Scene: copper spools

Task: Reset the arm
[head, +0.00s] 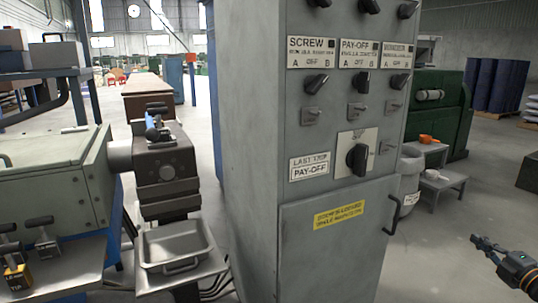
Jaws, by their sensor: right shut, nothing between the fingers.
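My right gripper (489,250) shows at the lower right edge of the head view, dark with an orange-ringed wrist behind it. It is shut and empty, held out over open floor to the right of the grey control cabinet, apart from everything. My left gripper is not in view.
The tall grey control cabinet (255,150) with knobs and labels fills the middle. At left stand a grey-green machine (60,185) and a metal tray (175,245). A small stepped stand (440,182) and a green machine (440,118) are behind at right. The floor near my right gripper is clear.

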